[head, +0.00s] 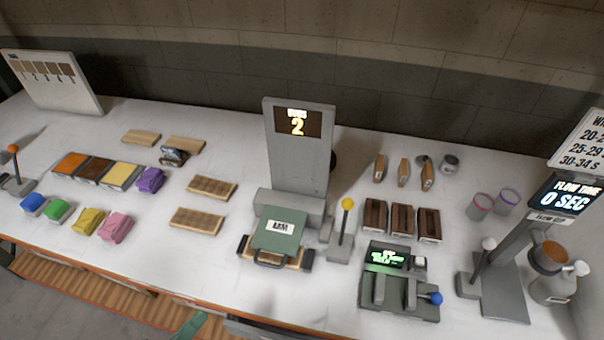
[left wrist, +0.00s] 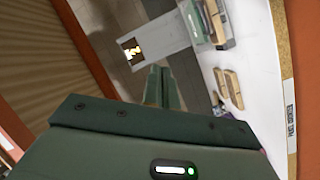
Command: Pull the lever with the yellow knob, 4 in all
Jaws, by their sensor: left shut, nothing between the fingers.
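The lever with the yellow knob (head: 347,203) stands upright on a small grey base, right of a grey tower. The tower's display (head: 298,122) reads 2; the lit display also shows in the left wrist view (left wrist: 131,50). A green block-like unit with a handle (head: 279,229) sits at the tower's foot. My left gripper (head: 192,325) shows only as a green piece at the bottom edge, low and left of the lever, apart from it. In the left wrist view its fingers (left wrist: 162,86) are together and empty. My right gripper is not in view.
A dark console with a blue-knobbed lever (head: 436,298) stands right of the yellow lever. Farther right is a grey-knobbed lever (head: 488,244). An orange-knobbed lever (head: 13,149) is at the far left. Wooden trays (head: 197,221) and coloured packs lie left of the tower.

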